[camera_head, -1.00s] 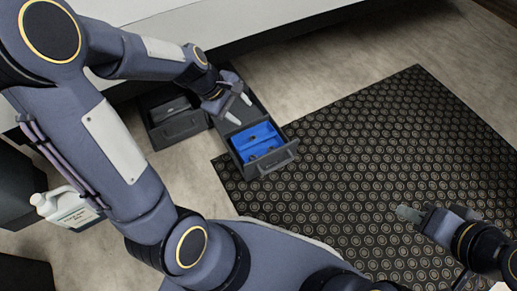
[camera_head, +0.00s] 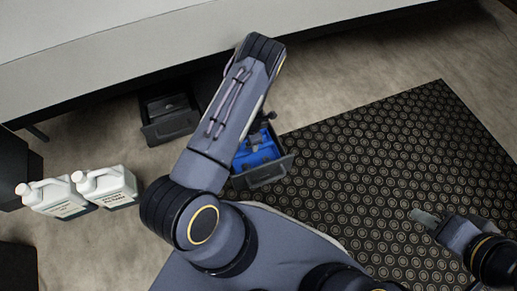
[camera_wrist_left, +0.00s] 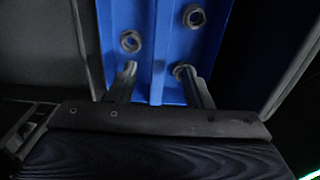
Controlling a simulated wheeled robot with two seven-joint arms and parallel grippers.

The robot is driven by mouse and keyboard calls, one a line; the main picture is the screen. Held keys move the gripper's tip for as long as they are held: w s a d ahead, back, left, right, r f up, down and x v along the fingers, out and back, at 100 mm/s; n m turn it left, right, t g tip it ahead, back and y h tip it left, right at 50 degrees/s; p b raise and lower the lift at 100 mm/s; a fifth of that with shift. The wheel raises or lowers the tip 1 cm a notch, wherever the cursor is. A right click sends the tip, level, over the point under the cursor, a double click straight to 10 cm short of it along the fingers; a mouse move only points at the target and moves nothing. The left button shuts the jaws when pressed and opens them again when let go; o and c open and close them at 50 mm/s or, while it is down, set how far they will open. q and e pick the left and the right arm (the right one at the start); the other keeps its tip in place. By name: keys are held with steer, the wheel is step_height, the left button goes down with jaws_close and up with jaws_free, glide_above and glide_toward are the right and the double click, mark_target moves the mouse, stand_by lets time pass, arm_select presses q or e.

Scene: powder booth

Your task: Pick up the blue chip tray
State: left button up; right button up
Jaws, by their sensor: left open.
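The blue chip tray (camera_head: 258,154) lies inside an open dark drawer (camera_head: 266,178) near the floor. My left arm covers the drawer's left side, and the left gripper is mostly hidden in the head view. My left gripper (camera_wrist_left: 157,76) is open, one fingertip on each side of the ridge. I cannot tell whether the fingers touch the tray. My right gripper (camera_head: 424,217) hangs over the mat, away from the tray; its jaw opening is unclear.
A second dark open drawer (camera_head: 170,120) stands to the left. Two white jugs (camera_head: 62,198) (camera_head: 108,187) stand at the lower left. A black patterned mat (camera_head: 400,150) covers the floor to the right. A long pale body (camera_head: 140,45) overhangs the drawers.

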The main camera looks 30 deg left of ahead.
arm_select(q)
step_height(320, 180, down, 2)
steer(key=shift+s+f+b, duration=0.1)
steer(key=shift+b, duration=0.3)
step_height(320, 180, down, 5)
steer(key=b, duration=0.2)
steer(key=shift+b, duration=0.4)
jaws_close()
